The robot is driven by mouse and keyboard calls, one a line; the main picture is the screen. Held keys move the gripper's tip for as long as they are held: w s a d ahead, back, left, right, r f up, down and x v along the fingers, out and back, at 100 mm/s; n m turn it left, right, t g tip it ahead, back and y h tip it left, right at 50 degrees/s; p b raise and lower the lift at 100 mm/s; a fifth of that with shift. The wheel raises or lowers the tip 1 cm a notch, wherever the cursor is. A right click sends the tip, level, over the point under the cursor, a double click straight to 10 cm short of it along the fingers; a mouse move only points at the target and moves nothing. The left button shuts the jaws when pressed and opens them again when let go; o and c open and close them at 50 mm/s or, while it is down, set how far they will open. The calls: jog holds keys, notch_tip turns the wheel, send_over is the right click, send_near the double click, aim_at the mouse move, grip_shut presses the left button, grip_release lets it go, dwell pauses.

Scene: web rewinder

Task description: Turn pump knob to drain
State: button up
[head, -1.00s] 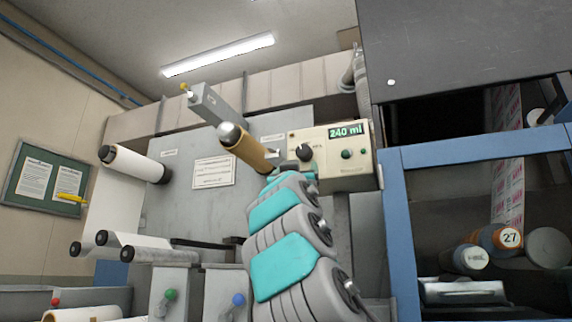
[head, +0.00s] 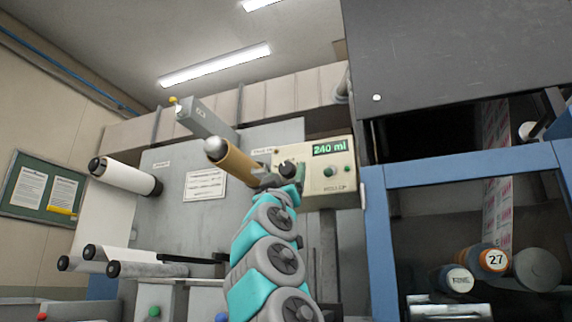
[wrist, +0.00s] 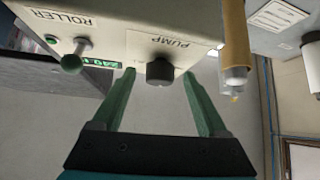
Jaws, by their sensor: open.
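The pump knob (wrist: 160,72) is a black round knob below the word PUMP on a cream control box. In the wrist view the box is upside down and the knob lies between and beyond my open fingertips. My gripper (wrist: 160,75) has two green fingers spread apart, with nothing held; I cannot tell any contact with the knob. In the head view the knob (head: 287,168) sits at the left of the control box (head: 325,190), just above the end of my arm. The box's green display (head: 330,148) reads 240 ml. My gripper is mostly hidden there.
A tan roll (head: 235,160) juts out just left of the knob, and in the wrist view the roll (wrist: 234,40) is right of my fingers. A roller toggle (wrist: 76,58) is on the same box. A blue frame (head: 375,220) stands to the right.

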jog(key=shift+w+r+p, duration=0.3)
jog(key=shift+w+r, duration=0.15)
jog(key=shift+r, duration=0.1)
jog(key=shift+c, duration=0.2)
grip_shut()
